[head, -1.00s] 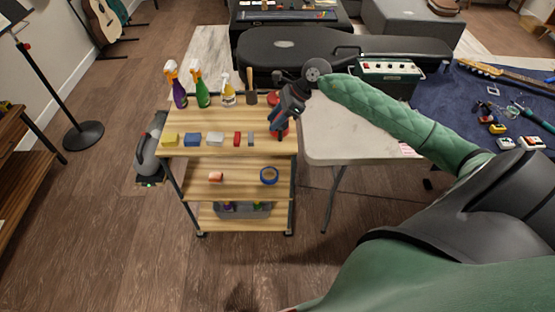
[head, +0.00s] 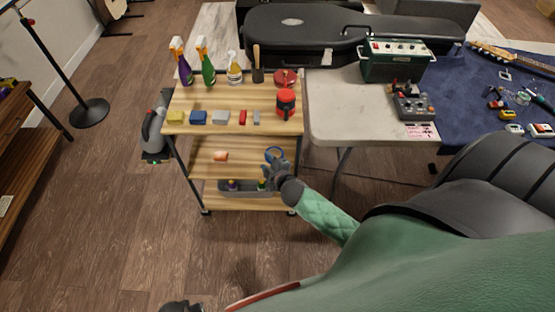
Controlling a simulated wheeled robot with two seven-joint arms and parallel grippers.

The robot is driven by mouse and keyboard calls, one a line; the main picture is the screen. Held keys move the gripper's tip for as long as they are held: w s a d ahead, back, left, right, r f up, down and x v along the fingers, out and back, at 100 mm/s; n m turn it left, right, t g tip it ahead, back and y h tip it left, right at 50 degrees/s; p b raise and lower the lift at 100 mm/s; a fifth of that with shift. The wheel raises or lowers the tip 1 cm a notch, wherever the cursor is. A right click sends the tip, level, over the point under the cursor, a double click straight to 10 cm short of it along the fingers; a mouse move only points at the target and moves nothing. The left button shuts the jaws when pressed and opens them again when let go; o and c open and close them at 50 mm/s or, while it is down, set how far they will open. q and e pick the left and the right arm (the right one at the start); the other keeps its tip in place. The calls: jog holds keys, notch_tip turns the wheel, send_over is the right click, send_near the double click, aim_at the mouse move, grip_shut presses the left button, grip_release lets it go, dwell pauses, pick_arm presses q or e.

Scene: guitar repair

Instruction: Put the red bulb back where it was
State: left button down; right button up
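A small red-and-black object (head: 286,103) stands on the right side of the cart's wooden top (head: 205,98). A red round item (head: 285,77) lies behind it. I cannot tell for sure whether either is the red bulb.
Spray bottles (head: 207,65) and a row of small blocks (head: 198,117) stand on the cart top. An orange-pink item (head: 220,156) lies on the middle shelf. The white table (head: 335,115) is right of the cart, with an amplifier (head: 395,60) and a grey pedal (head: 413,106).

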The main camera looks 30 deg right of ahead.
jog(key=s+a+f+m+g, duration=0.3)
jog(key=s+f, duration=0.3)
jog(key=s, duration=0.3)
jog(key=s+a+f+m+g+y, duration=0.1)
jog(key=s+a+f+m+g, duration=0.2)
jog(key=s, duration=0.6)
jog(key=s+a+f+m+g, duration=0.3)
jog(key=s+a+f+g, duration=0.3)
jog(key=s+f, duration=0.3)
jog(key=shift+s+a+f+m+g, duration=0.3)
jog(key=shift+s+a, duration=0.2)
jog(key=shift+s, duration=0.1)
